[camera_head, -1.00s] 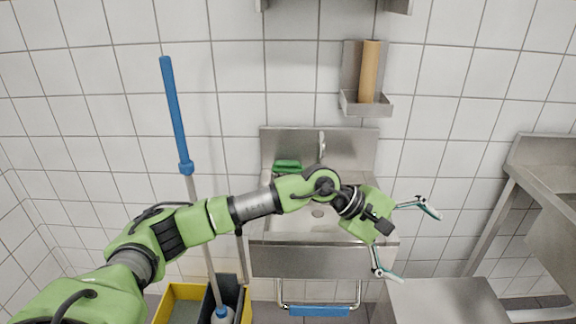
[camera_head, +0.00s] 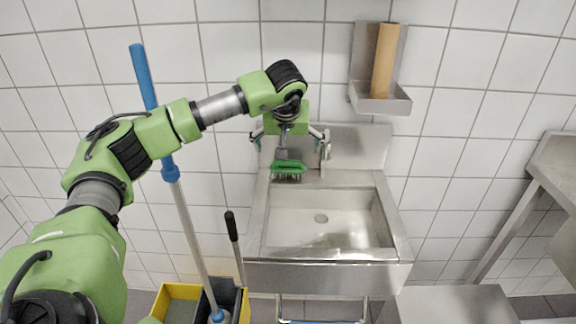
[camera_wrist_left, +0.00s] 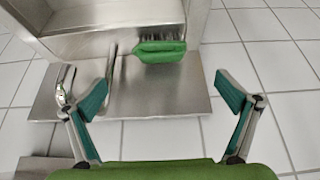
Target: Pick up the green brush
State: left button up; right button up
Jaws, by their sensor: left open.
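The green brush (camera_head: 289,167) lies at the back left of the steel sink, near the tap. In the left wrist view the brush (camera_wrist_left: 160,51) shows its green body with dark bristles, beyond the fingertips and apart from them. My left gripper (camera_head: 290,136) is above and behind the brush, against the backsplash side. Its two fingers are spread wide and empty in the left wrist view (camera_wrist_left: 162,90). My right gripper is not in view.
The steel sink (camera_head: 258,222) has a tap (camera_head: 325,150) just right of the brush. A wall holder (camera_head: 380,102) with a brown roll is at upper right. A blue-handled mop (camera_head: 171,172) stands left in a yellow bucket (camera_head: 168,300). A steel table (camera_head: 455,303) is at right.

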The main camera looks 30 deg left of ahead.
aim_at(288, 164)
pick_arm(q)
jog(key=x, duration=0.5)
jog(key=shift+w+f, duration=0.1)
jog(key=shift+f, duration=0.2)
jog(key=shift+w+a+f+p, duration=0.2)
jog(key=shift+f+p, duration=0.1)
jog(key=shift+f, duration=0.25)
jog(key=x, duration=0.4)
jog(key=shift+w+f, duration=0.2)
jog(key=shift+f, duration=0.05)
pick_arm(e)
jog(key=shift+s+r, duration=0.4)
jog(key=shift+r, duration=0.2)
pick_arm(q)
jog(key=shift+s+r, duration=0.1)
jog(key=c, duration=1.3)
